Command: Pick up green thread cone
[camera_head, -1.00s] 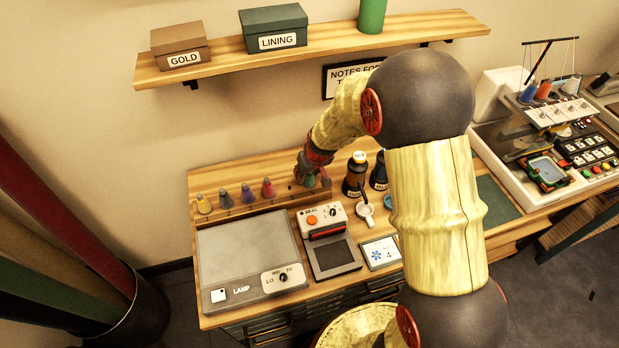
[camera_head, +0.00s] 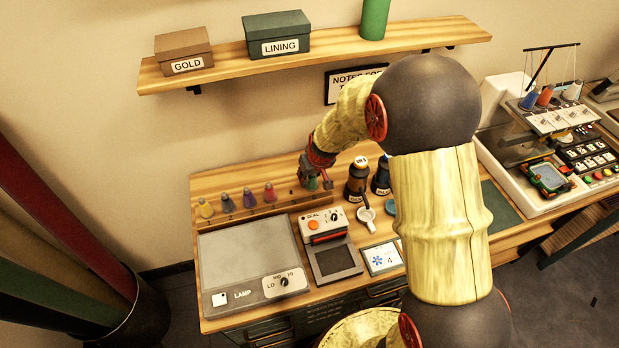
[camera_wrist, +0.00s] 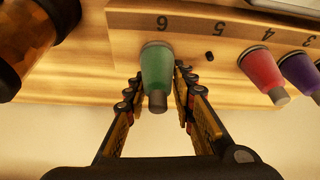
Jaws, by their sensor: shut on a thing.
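The green thread cone (camera_wrist: 156,65) is between the two fingers of my gripper (camera_wrist: 156,96) in the wrist view, at the place marked 6 on the wooden rack (camera_wrist: 235,22). My gripper is shut on it. In the head view my gripper (camera_head: 317,185) is at the right end of the rack, and its fingers largely cover the cone. I cannot tell whether the cone's base is clear of the rack.
A red cone (camera_head: 269,192) and a purple cone (camera_head: 249,197) stand on the rack left of my gripper, with an empty place between. Dark bottles (camera_head: 356,180) stand close on the right. The wall shelf (camera_head: 340,40) is above.

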